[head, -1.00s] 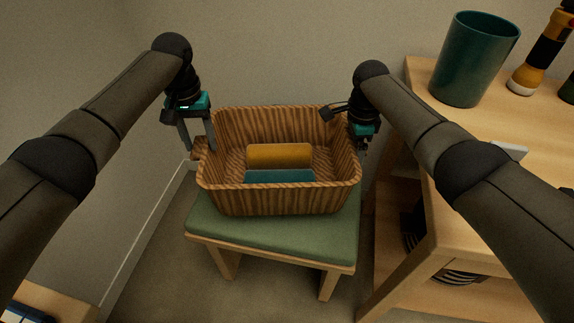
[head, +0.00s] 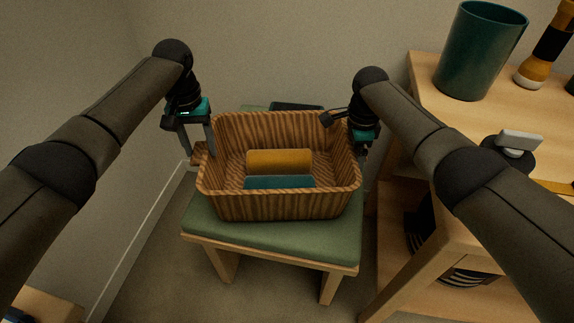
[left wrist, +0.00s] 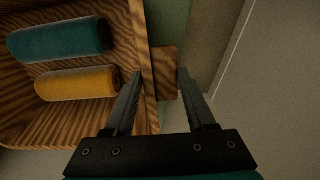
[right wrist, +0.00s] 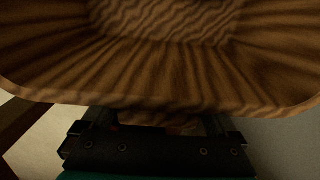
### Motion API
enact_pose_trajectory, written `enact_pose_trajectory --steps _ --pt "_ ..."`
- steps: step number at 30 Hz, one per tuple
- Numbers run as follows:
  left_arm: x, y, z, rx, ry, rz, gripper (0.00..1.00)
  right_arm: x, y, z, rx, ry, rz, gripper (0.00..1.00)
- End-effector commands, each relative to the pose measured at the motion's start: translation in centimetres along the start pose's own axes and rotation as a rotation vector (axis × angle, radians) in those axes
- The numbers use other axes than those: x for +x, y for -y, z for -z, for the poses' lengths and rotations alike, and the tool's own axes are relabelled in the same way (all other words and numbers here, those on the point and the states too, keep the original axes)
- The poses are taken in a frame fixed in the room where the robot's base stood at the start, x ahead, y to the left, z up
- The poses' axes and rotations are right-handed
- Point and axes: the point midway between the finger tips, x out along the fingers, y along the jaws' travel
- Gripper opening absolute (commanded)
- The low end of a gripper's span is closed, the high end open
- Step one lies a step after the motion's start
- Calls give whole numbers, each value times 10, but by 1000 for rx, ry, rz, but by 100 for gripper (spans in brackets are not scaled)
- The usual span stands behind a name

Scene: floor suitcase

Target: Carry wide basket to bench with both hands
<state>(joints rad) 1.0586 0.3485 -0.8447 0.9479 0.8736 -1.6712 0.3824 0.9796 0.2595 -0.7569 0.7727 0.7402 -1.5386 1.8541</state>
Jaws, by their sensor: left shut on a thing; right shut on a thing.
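The wide basket (head: 280,207), brown and wood-striped, is upright over the green-cushioned bench (head: 275,239) in the head view. I cannot tell whether it touches the cushion. It holds a yellow-orange roll (head: 279,161) and a teal roll (head: 279,182), which also show in the left wrist view. My left gripper (head: 198,152) is at the basket's left end; in the left wrist view its fingers (left wrist: 161,74) straddle the basket's handle tab. My right gripper (head: 362,150) is at the right end, its fingertips mostly hidden; the basket rim (right wrist: 160,105) covers them in the right wrist view.
A wooden shelf unit (head: 430,82) stands close on the right, with a teal bin (head: 481,52) and a torch-like object (head: 545,57) on top. A dark flat object (head: 297,107) shows behind the basket. A wall is close on the left and behind.

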Motion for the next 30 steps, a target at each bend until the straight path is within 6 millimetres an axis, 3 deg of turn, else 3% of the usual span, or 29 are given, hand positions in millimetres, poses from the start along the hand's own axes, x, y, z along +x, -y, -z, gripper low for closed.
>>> enact_pose_trajectory --steps 9,10,11,18,23,30 --pt "13 -1 1 2 -3 -2 0 13 1 -2 -3 2 3 0" --pt "14 -1 0 1 -1 -1 57 14 0 -1 -3 2 0 95" --pt "13 -1 0 1 -1 -1 60 13 0 -1 -3 2 0 98" --pt "12 0 0 1 -1 -1 85 12 0 -1 -1 1 1 100" --pt "2 -1 1 1 -3 -1 85 12 0 0 0 0 0 100" --pt "-47 -1 1 3 -7 -3 85 12 0 0 0 0 0 100"
